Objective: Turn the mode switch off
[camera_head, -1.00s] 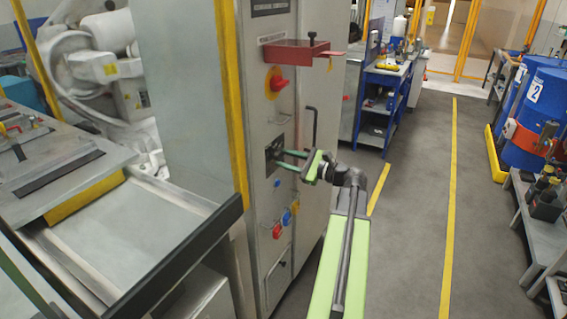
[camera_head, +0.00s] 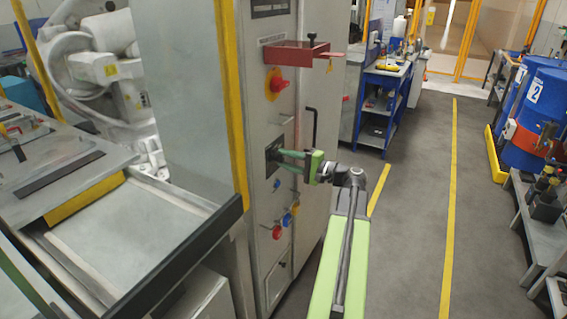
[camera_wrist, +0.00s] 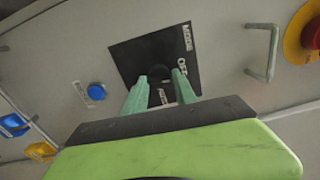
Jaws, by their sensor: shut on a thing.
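The mode switch is a dark knob (camera_wrist: 160,72) on a black square plate (camera_wrist: 127,56) with white lettering, including "MODE" and "OFF". In the head view the plate (camera_head: 275,143) sits on the front of the grey cabinet. My gripper (camera_wrist: 161,78) has its two green fingers on either side of the knob, shut on it. In the head view my gripper (camera_head: 277,160) reaches the plate from the right. The fingers partly hide the knob, and I cannot tell exactly where it points.
A blue button (camera_wrist: 96,92) and coloured padlocks are nearby. A bent handle (camera_wrist: 266,52) is close by. The floor (camera_head: 410,220) to the right is clear.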

